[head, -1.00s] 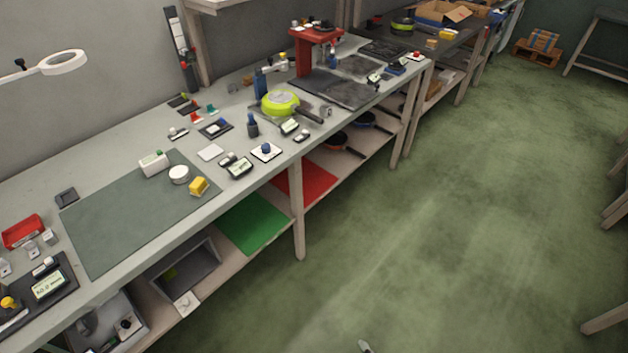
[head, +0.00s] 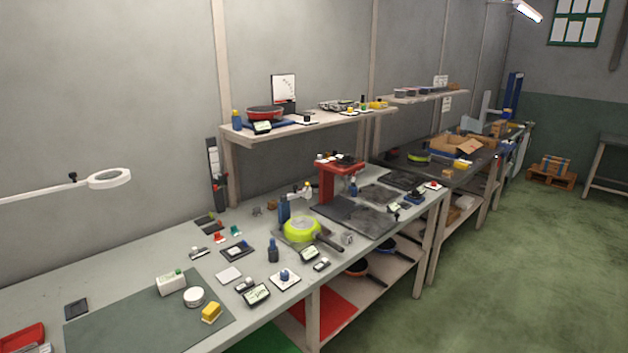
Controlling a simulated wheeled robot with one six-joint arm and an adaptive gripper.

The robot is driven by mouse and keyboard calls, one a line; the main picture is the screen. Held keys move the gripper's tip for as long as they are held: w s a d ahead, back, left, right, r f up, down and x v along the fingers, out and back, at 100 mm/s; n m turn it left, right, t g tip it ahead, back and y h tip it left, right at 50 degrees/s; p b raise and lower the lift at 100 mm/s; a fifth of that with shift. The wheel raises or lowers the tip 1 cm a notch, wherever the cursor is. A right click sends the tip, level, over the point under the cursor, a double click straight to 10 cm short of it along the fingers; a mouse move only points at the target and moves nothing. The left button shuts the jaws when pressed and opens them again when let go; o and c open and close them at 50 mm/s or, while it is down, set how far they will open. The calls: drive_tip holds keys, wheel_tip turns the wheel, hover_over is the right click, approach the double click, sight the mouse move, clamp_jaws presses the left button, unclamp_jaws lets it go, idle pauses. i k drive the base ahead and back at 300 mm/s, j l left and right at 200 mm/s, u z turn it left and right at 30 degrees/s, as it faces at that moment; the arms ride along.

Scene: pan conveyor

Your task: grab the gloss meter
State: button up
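I cannot tell for sure which object is the gloss meter. Several small instruments lie on the long grey workbench (head: 120,282). A dark-edged device with a pale green display (head: 257,295) lies near the front edge, just right of the green mat (head: 130,328). A similar display device (head: 309,254) lies farther along, by the yellow-green pan (head: 301,229). A white box with a green knob (head: 171,285) stands on the mat. Another device with a light display (head: 262,127) is on the wall shelf. My gripper is not in view.
A white round tin (head: 194,297) and a yellow block (head: 211,312) sit on the mat. A red press-like stand (head: 327,184) rises farther along the bench. A magnifier lamp (head: 109,179) hangs over the left side.

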sight(170, 284)
drive_tip(key=k+u, duration=0.15)
drive_tip(key=u, duration=0.35)
drive_tip(key=k+j+u, duration=0.1)
drive_tip(key=u, duration=0.4)
